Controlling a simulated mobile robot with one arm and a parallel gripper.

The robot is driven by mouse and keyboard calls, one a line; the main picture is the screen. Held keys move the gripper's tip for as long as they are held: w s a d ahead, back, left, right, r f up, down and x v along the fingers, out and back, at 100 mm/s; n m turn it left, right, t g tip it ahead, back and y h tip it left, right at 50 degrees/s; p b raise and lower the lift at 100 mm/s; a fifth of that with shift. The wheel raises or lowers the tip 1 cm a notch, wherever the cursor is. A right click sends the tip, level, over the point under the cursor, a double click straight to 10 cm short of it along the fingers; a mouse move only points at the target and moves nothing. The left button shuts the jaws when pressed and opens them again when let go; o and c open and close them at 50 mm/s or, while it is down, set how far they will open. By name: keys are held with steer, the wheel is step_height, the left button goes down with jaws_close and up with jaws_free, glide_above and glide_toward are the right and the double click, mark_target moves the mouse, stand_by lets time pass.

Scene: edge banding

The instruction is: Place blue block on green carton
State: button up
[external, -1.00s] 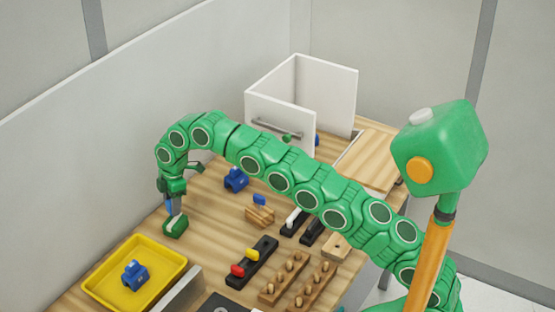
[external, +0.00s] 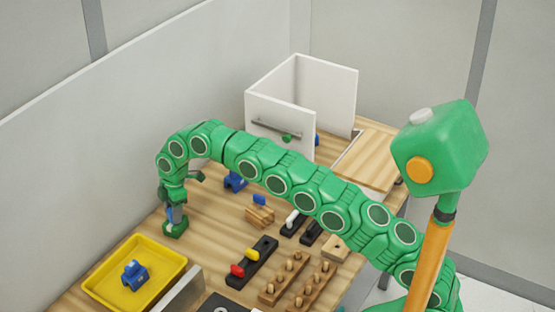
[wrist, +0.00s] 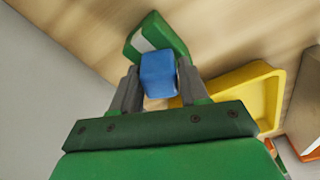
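The green carton (external: 174,230) stands on the wooden table near the left wall, behind the yellow tray. In the wrist view the green carton (wrist: 152,32) shows a white patch and lies just beyond the blue block (wrist: 158,72). My gripper (wrist: 158,82) has one grey finger on each side of the blue block and appears shut on it. In the external view my gripper (external: 174,214) points down right over the carton, with a little blue showing between the fingers. I cannot tell whether the block touches the carton.
A yellow tray (external: 178,264) with a blue part (external: 134,275) inside is in front of the carton. Another blue part (external: 235,182) stands behind, partly hidden by my arm. Dark holders, peg racks and a white open box (external: 277,122) fill the right side.

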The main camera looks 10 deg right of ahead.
steer(key=o, duration=0.4)
steer(key=shift+r, duration=0.1)
steer(key=r, duration=0.6)
steer(key=shift+w+d+r, duration=0.2)
steer(key=shift+w+d, duration=0.05)
steer(key=shift+d, duration=0.15)
steer(key=shift+d+r, duration=0.1)
steer(key=shift+r, duration=0.45)
